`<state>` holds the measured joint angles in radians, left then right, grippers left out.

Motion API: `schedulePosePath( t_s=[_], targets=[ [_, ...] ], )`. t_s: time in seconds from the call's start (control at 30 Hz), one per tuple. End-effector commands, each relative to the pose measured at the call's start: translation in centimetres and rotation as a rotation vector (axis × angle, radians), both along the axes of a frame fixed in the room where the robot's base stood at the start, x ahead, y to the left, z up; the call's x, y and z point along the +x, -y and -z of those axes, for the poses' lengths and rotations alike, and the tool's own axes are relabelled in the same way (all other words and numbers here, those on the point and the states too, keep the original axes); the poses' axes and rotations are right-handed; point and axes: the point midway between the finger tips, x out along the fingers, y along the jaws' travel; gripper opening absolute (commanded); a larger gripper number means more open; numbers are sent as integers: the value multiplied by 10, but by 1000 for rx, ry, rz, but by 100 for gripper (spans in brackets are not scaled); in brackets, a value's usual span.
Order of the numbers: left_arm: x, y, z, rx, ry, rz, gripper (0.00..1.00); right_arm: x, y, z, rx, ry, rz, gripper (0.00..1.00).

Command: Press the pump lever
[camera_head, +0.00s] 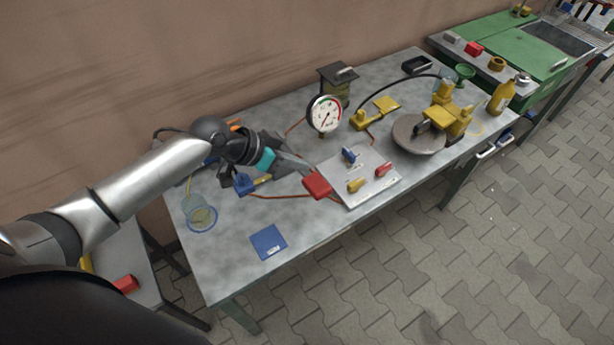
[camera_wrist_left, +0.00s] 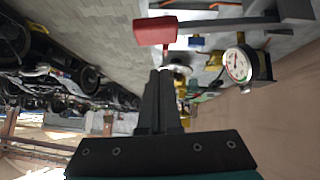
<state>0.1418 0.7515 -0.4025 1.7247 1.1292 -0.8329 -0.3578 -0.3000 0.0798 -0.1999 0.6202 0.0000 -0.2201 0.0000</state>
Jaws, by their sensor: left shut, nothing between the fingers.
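The pump lever is a grey bar with a red block handle (camera_head: 317,185), near the middle of the bench. In the left wrist view the red handle (camera_wrist_left: 155,32) sits just beyond my fingertips, with its grey bar (camera_wrist_left: 235,23) running right. My left gripper (camera_head: 308,168) reaches in from the left with its fingers by the handle. In the left wrist view the left gripper (camera_wrist_left: 164,72) is shut and empty, and its tips appear apart from the handle. The gripper and wrist hide part of the lever and pump body. My right gripper is not in view.
A pressure gauge (camera_head: 326,114) stands behind the lever. A panel (camera_head: 361,190) with blue, yellow and red valve handles lies right of it. A round grey disc (camera_head: 418,134) sits further right. A blue card (camera_head: 268,242) lies in front, with clear bench around it.

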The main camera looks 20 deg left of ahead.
Motion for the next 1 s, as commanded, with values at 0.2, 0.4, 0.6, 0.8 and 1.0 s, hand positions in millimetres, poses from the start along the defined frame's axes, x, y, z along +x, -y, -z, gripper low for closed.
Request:
schedulePosePath(
  t_s=[0.2,0.4,0.6,0.8,1.0],
  targets=[
    [12,15,31,-1,-5,-2,0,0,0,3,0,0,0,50],
    [10,18,53,-1,-2,0,0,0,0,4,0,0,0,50],
    [9,18,58,-1,0,1,0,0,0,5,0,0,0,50],
    [9,18,58,-1,0,1,0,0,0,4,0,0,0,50],
    [9,19,61,12,9,1,0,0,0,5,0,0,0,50]
  ],
)
